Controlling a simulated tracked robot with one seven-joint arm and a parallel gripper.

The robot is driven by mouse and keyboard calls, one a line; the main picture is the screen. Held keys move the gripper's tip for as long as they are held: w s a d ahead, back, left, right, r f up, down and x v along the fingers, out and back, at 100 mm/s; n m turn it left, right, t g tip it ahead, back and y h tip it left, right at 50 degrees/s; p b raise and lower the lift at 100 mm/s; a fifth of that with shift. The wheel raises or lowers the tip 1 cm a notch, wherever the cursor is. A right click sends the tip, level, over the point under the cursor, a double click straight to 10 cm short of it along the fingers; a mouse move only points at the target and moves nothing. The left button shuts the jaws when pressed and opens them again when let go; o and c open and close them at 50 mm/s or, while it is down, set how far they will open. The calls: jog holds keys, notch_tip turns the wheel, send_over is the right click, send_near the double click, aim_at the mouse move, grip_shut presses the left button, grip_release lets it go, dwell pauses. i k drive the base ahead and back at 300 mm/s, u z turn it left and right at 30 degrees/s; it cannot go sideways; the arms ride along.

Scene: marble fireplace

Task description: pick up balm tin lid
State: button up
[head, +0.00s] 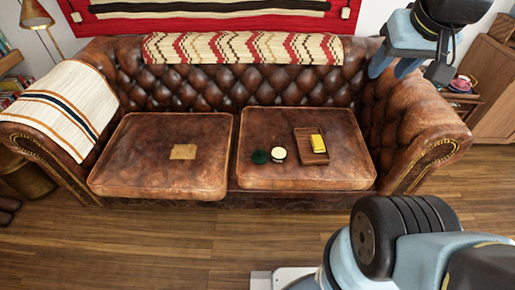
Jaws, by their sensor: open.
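Two small round things lie on the right seat cushion of the brown leather sofa: a dark green disc (260,157) and a cream-topped disc with a dark edge (278,154). They sit side by side, nearly touching. They look like a balm tin and its lid, but they are too small to tell which is the lid. My gripper (393,69) is at the upper right, in front of the sofa's right arm in the picture. It is open and empty, pointing down, well apart from both discs.
A wooden tray (304,150) holding a yellow block (318,143) lies just right of the discs. A tan flat piece (183,152) lies on the left cushion (150,178).

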aim_at(259, 156)
jog(key=u, duration=0.2)
jog(key=i, duration=0.5)
jog(key=u, duration=0.9)
